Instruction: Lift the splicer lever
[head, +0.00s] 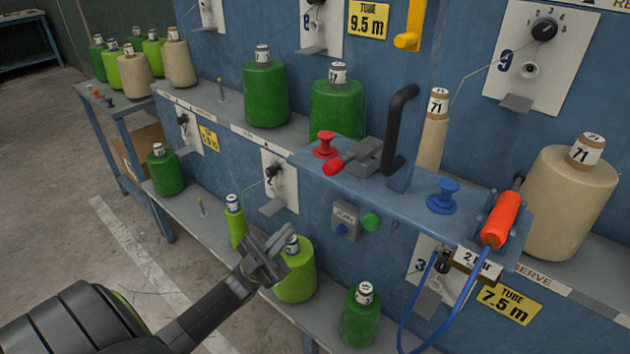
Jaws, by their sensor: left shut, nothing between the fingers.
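The splicer (370,151) is a small grey block on a blue bracket shelf (415,195) fixed to the blue machine. A lever with a red grip (334,166) sticks out from it to the left and lies low, close to the shelf top. My left gripper (277,250) is shut and empty, below and to the left of the lever and clear of it. It is in front of a lime-green yarn cone (297,280) and hides part of it. My right gripper is not in view.
A red knob (325,145) stands right behind the lever, and a black upright handle (401,110) to its right. A blue knob (443,196) and an orange tool (501,218) with a blue hose are farther right. Green cones (337,108) stand on the ledge behind.

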